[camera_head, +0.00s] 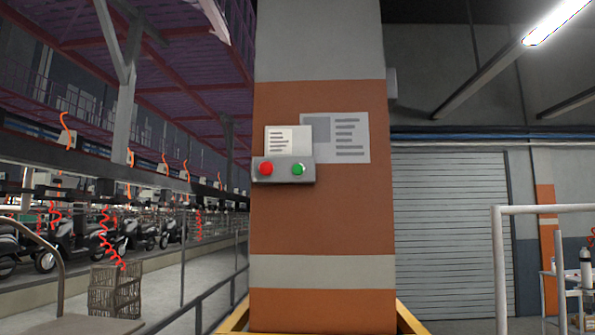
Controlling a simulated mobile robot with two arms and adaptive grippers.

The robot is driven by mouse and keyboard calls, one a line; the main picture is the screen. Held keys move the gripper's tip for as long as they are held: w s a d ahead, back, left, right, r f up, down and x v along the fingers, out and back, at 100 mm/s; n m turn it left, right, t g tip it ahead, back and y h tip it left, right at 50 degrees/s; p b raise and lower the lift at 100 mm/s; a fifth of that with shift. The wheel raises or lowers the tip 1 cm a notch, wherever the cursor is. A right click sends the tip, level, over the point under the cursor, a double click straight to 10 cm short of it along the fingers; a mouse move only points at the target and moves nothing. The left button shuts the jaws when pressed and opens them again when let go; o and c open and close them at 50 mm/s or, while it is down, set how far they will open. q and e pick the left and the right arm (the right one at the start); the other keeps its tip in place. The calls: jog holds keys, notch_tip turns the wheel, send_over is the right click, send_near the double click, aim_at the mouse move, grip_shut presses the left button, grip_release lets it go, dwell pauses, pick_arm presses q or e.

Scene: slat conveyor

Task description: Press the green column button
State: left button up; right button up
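The green button (298,169) is a small round knob on the right half of a grey control box (283,177). A red button (266,169) sits to its left on the same box. The box is fixed to the orange-banded column (322,215) straight ahead, near the column's left edge. Neither of my grippers is in view, and nothing touches the buttons.
Paper notices (345,138) hang above and beside the box. A yellow frame (412,320) surrounds the column's foot. A white rail (500,260) stands at the right, a cart handle (58,255) at the left. Scooters (72,240) and a railing line the left side.

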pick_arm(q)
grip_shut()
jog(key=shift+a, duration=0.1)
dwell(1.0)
